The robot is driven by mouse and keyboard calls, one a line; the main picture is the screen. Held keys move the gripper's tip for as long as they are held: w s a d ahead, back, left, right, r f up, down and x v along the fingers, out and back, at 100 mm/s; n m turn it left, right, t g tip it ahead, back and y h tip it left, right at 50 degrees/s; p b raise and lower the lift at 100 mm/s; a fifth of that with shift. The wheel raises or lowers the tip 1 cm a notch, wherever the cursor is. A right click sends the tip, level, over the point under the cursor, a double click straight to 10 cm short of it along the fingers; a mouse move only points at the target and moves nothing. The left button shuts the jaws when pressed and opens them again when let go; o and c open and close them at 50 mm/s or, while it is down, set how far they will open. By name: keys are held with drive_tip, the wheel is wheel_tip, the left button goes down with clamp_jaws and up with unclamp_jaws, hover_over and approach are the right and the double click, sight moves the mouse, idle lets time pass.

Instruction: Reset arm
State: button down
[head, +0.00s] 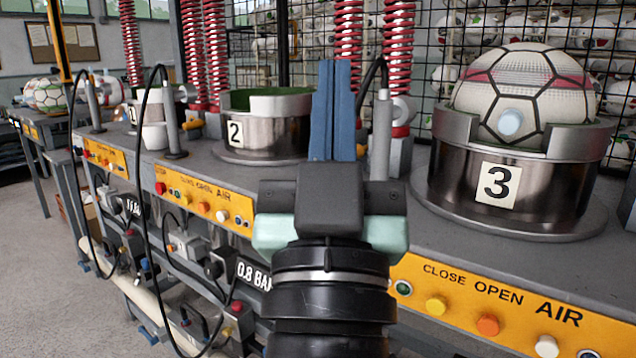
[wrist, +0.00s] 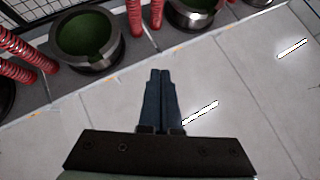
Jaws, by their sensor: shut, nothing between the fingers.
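My gripper (head: 335,112) points upward in the middle of the head view, with its two blue fingers pressed together and nothing between them. The shut fingers also show in the wrist view (wrist: 160,75), over bare floor beside the bench. My gripper is apart from the presses and the buttons. In the head view it appears between press 2 (head: 262,125) and press 3 (head: 520,180). Press 2 is open and its green-lined bowl looks empty. Press 3 holds a white, black and pink ball (head: 530,85).
Yellow button panels (head: 500,305) run along the bench front. Red coiled hoses (head: 398,50) hang behind the presses, and black cables loop in front of the bench. More balls sit behind a wire grid (head: 450,75). Open floor (head: 50,260) lies at the left.

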drive_tip(key=s+a+r+t+y+p, duration=0.1)
drive_tip(key=s+r+p, duration=0.1)
drive_tip(key=s+r, duration=0.45)
wheel_tip(320, 180, up, 32)
drive_tip(key=p, duration=3.1)
drive_tip(key=shift+w+a, duration=0.15)
drive_tip(key=shift+w, duration=0.25)
